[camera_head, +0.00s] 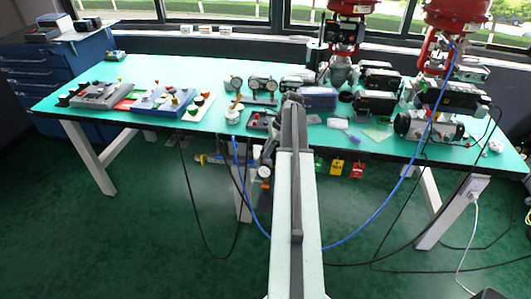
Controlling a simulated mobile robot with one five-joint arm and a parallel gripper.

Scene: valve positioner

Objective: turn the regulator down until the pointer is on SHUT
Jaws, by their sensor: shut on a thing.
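My arm rises from the bottom of the head view to an elbow over the table's front edge. A dark part bends down from there to my gripper (267,155), just left of the arm, in front of the table edge. My gripper is shut on what looks like the regulator (264,171), a small dark fitting with a pale round face. The hold is small and partly hidden by my arm. The pointer and the SHUT mark are too small to read.
The green workbench (140,72) carries gauges (262,84), grey and blue boxes (165,100) and black valve devices (375,103). Red actuators (458,14) stand at the back right. Blue hoses (372,212) and black cables hang in front. Coloured tags (337,167) hang below the edge.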

